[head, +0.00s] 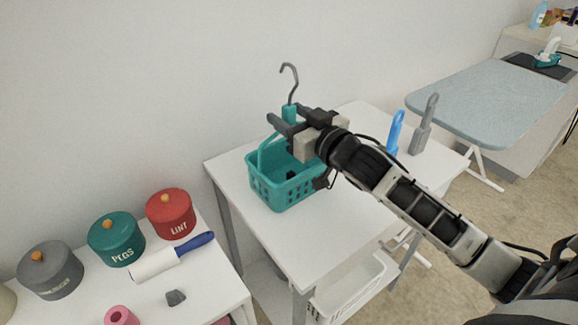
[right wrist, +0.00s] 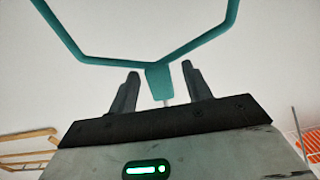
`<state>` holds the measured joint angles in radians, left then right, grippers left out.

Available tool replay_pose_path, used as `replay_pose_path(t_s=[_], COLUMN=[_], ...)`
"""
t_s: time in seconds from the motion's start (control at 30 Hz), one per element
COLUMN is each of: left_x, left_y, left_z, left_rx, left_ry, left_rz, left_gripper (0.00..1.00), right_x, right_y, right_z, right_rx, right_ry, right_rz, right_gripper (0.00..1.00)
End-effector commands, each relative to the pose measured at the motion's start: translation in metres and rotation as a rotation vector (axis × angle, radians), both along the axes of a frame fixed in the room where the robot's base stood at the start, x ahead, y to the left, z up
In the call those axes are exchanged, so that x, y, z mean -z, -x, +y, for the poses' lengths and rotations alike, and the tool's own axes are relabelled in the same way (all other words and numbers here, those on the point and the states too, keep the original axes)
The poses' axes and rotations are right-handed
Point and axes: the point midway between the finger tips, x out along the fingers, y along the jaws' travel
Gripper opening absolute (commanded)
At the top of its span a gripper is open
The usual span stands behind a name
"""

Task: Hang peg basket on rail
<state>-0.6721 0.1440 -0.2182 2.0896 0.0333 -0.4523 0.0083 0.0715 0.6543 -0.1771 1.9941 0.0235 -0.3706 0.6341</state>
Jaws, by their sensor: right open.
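The teal peg basket (head: 285,185) stands upright on the white table, with perforated sides and a raised handle. A grey hook (head: 290,82) rises from the handle's top. My right gripper (head: 281,127) is at the handle's top, just below the hook. In the right wrist view the handle's teal block (right wrist: 160,80) sits between the tips of the open right gripper (right wrist: 160,84), with gaps on both sides. The handle's arms spread above it. My right gripper partly hides the basket in the head view. I cannot identify a rail. My left gripper is not in view.
Blue (head: 396,132) and grey (head: 424,125) handled items stand at the table's back right. A white bin (head: 350,290) is below. Lidded canisters (head: 116,240) and a lint roller (head: 165,260) are on the left table. An ironing board (head: 490,100) stands right. Wooden bars (right wrist: 28,145) show in the wrist view.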

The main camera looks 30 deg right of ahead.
Motion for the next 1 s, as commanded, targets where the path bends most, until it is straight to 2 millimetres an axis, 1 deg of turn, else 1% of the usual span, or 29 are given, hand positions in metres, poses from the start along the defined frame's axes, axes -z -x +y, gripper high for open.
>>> replay_pose_path(t_s=[0.03,0.13,0.23,0.4,0.43,0.47,0.5,0.6,0.87,1.0], left_x=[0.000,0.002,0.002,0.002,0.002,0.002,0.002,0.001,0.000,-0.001], left_y=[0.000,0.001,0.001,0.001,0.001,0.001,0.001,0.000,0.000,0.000], left_z=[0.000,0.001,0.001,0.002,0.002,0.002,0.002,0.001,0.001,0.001], left_rx=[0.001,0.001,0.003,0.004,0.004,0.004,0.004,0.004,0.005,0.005], left_ry=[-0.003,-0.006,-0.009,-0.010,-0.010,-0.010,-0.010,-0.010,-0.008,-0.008], left_rz=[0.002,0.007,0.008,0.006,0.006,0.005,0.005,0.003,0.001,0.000], left_gripper=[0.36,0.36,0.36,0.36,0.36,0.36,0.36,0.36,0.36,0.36], right_x=[-0.002,-0.001,0.000,0.000,0.000,0.000,0.000,0.000,-0.001,-0.005], right_y=[-0.008,-0.017,-0.020,-0.020,-0.020,-0.020,-0.020,-0.020,-0.020,-0.020], right_z=[0.001,0.004,0.004,0.004,0.004,0.004,0.004,0.004,0.004,0.004], right_rx=[0.000,-0.001,0.000,-0.001,-0.001,-0.001,-0.001,-0.001,-0.001,-0.001], right_ry=[-0.001,-0.001,-0.001,0.000,0.000,0.000,0.000,0.000,0.000,0.000], right_rz=[-0.002,-0.002,0.000,0.001,0.001,0.001,0.001,0.001,-0.001,-0.003], right_gripper=[0.49,0.49,0.49,0.49,0.44,0.35,0.24,0.00,0.00,0.00])
